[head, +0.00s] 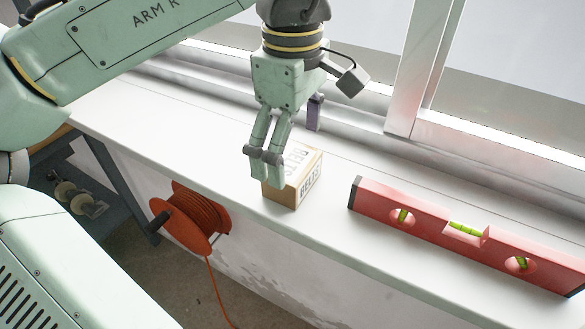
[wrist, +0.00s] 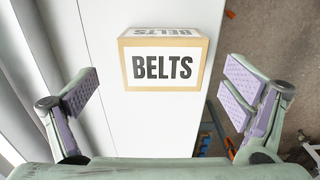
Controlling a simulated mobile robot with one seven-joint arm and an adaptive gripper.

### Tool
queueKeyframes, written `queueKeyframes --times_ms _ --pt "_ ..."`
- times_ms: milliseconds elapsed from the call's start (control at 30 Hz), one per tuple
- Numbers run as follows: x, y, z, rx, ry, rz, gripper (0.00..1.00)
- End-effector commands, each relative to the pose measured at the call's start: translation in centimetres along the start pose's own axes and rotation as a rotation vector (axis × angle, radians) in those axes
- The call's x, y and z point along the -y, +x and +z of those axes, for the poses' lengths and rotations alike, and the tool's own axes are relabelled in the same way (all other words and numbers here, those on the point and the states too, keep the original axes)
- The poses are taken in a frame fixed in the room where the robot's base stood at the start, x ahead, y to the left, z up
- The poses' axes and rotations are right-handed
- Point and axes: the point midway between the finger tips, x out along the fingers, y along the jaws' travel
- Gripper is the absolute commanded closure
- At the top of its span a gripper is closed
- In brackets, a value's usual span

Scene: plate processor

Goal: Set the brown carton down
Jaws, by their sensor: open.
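The brown carton (head: 297,180), labelled BELTS, rests on the white ledge (head: 225,140) below the window. In the wrist view the carton (wrist: 163,66) lies ahead of the fingers, its label upright and facing the camera. My gripper (head: 264,168) is above and beside the carton in the head view, hiding part of its left side. In the wrist view my gripper (wrist: 160,93) has its two lilac pads wide apart, with nothing between them; the carton sits beyond the pads.
A red spirit level (head: 465,235) lies on the ledge to the right of the carton. An orange cable reel (head: 190,220) hangs below the ledge's front edge. The window frame (head: 420,70) runs behind. The ledge left of the carton is clear.

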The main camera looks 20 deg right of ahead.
Motion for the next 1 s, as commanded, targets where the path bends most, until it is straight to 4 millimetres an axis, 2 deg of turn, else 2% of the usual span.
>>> queueKeyframes --times_ms 233,533,1000 --pt "0.3 3.4 0.1 0.0 0.0 0.0 0.06" --pt "0.3 4.0 0.1 0.0 0.001 0.001 0.06" --pt "0.3 3.9 0.1 0.0 0.001 0.001 0.37"
